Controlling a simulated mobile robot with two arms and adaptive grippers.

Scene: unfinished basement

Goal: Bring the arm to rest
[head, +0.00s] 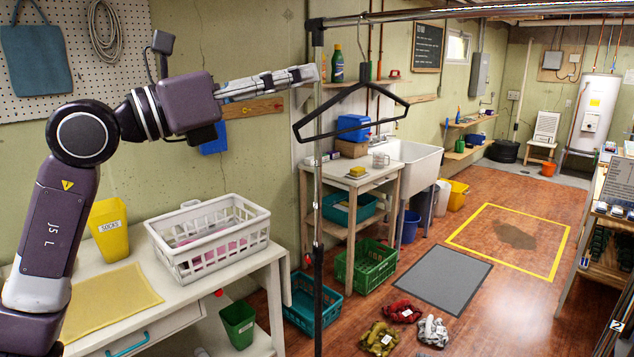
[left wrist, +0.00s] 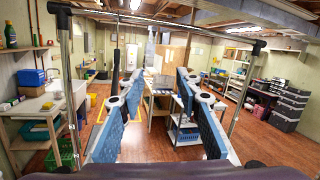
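My left arm (head: 85,140) comes in from the left, raised over the white worktable. My left gripper (head: 306,74) points right and reaches the upright pole of a rack. In the left wrist view, its two blue-padded fingers stand apart with nothing between them (left wrist: 157,95). A black clothes hanger (head: 350,128) hangs from the rack's metal rail (head: 430,13), just right of the fingertips. From the head view I cannot tell whether the fingertips touch the pole. My right gripper is not in view.
A white basket (head: 205,237), a yellow socks bin (head: 108,230) and a yellow cloth (head: 110,303) are on the worktable (head: 262,262) below the arm.

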